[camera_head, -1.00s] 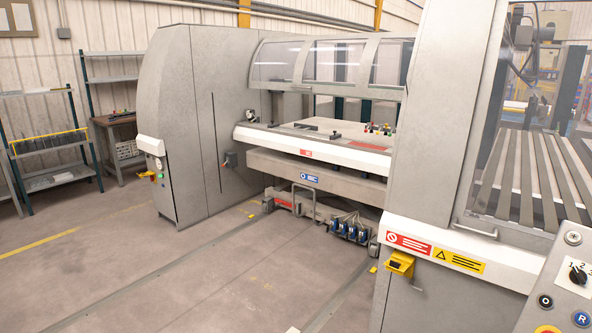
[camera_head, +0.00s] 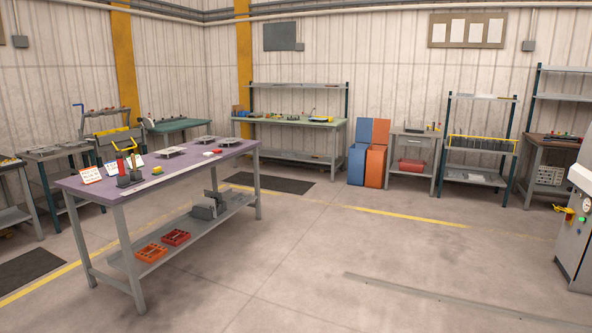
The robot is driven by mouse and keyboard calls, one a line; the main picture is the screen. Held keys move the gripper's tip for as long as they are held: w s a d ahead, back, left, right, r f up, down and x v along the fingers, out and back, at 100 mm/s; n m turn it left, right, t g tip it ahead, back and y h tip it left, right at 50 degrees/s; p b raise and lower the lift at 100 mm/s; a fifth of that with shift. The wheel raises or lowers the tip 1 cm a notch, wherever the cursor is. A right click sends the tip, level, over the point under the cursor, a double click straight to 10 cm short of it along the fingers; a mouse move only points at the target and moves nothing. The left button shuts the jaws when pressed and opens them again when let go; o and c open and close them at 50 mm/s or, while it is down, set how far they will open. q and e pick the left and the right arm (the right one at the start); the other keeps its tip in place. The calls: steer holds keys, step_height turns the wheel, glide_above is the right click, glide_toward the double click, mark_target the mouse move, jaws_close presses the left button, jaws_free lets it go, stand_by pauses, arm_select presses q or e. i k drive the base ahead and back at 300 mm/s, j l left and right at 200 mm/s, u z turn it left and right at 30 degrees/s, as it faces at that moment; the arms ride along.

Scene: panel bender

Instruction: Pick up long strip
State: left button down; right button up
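A workbench with a purple top (camera_head: 100,184) stands at the left. On it lie several flat grey metal pieces (camera_head: 172,151), a dark holder with a red-topped item (camera_head: 129,177) and small sign cards (camera_head: 91,175). Neither of my grippers shows in this view.
Orange and red bins (camera_head: 151,252) sit on the bench's lower shelf. A machine's edge (camera_head: 577,220) stands at the right. The middle floor is clear.

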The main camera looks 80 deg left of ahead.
mark_target(150, 183)
steer(key=u, duration=3.2)
steer(key=i+j+z, duration=0.1)
steer(key=j+z, duration=0.45)
steer(key=z, duration=0.2)
steer(key=i+j+z, duration=0.1)
steer(key=j+z, duration=0.55)
steer(key=j, duration=0.25)
steer(key=j+z, duration=0.35)
steer(key=j, duration=0.2)
steer(key=k+j+z, duration=0.1)
steer(key=j+z, duration=0.2)
steer(key=j, duration=0.2)
steer(key=k+j+z, duration=0.15)
steer(key=j+z, duration=0.2)
steer(key=j, duration=0.2)
steer(key=i+j+z, duration=0.2)
steer(key=j+z, duration=0.3)
steer(key=j, duration=0.2)
steer(key=j+z, duration=0.5)
steer(key=j, duration=0.25)
steer(key=j+z, duration=0.45)
steer(key=j, duration=1.5)
steer(key=j+u, duration=0.15)
steer(key=j, duration=1)
steer(key=j+u, duration=0.35)
steer(key=j, duration=0.15)
steer(key=i+j+u, duration=0.15)
steer(key=j+u, duration=0.2)
steer(key=j, duration=0.1)
